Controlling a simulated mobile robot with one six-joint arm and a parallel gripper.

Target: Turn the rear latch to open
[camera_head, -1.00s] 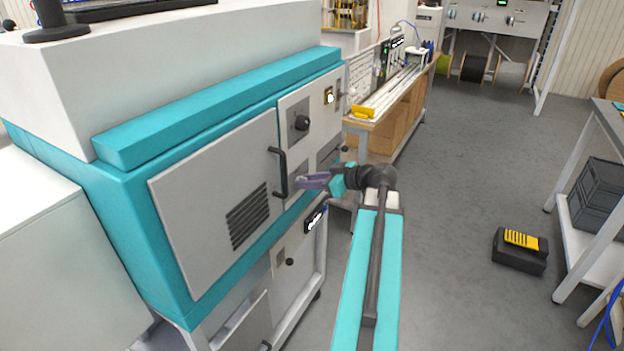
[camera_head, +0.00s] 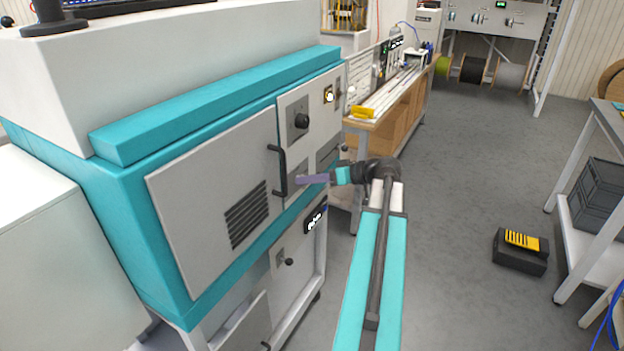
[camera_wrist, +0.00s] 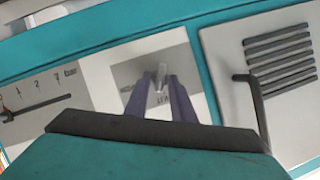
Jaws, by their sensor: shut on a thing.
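The latch (camera_wrist: 158,82) shows in the wrist view as a small pale metal lever on a grey plate set in a white surround (camera_wrist: 105,80). My gripper (camera_wrist: 160,82) has its two purple fingers on either side of the lever and is shut on it. The lever stands roughly upright in that view. Lettering below it is partly covered by a finger. In the head view my gripper (camera_head: 299,180) reaches the machine's front panel, just right of the black door handle. The latch cannot be made out there behind the fingers.
The black door handle (camera_head: 281,172) stands out close to my gripper; it also shows in the wrist view (camera_wrist: 254,105). A black rotary knob (camera_head: 301,121) sits above on the panel. A workbench (camera_head: 372,122) stands behind.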

